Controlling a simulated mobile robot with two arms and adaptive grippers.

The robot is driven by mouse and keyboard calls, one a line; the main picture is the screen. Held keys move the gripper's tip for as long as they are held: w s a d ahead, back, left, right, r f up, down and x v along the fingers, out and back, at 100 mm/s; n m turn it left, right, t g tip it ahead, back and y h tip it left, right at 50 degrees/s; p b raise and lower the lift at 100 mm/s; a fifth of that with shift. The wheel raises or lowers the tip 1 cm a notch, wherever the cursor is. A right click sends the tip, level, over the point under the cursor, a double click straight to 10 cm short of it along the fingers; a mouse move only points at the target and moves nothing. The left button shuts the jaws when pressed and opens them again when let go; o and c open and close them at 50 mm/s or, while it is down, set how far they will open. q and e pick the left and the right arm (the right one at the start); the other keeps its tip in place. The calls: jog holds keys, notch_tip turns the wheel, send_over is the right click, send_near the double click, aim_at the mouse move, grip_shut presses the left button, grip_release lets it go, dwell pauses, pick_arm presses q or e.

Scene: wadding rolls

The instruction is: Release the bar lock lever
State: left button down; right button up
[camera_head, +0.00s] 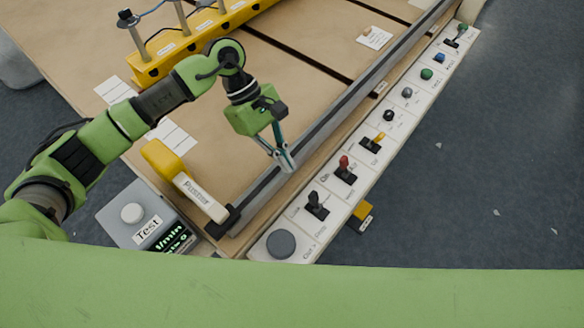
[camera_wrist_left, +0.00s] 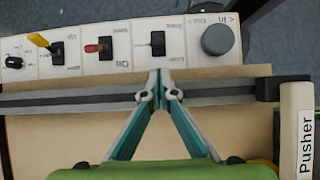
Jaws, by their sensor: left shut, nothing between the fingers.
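A white control panel (camera_head: 274,225) runs along the table edge with several levers and knobs. A black lever (camera_head: 317,200) stands near its front end, next to a large round grey button (camera_head: 281,243). It also shows in the left wrist view (camera_wrist_left: 157,42), with labels too small to read surely; I take it for the bar lock lever. My left gripper (camera_head: 287,164) is shut and empty above the grey bar (camera_head: 330,121), apart from the lever. In the left wrist view its fingertips (camera_wrist_left: 160,78) meet just below the black lever. My right gripper is not in view.
A red lever (camera_head: 344,164) and a yellow lever (camera_head: 378,138) stand farther along the panel. A yellow and white pusher (camera_head: 193,192) lies at the bar's near end. A grey test box (camera_head: 115,213) is at the left.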

aim_at(315, 202)
pick_arm(q)
jog(key=p+x, duration=0.2)
jog(key=x, duration=0.6)
jog(key=shift+s+p, duration=0.1)
jog(key=shift+p, duration=0.3)
jog(key=shift+s+d+f, duration=0.1)
jog(key=shift+d+f, duration=0.05)
jog(key=shift+f, duration=0.1)
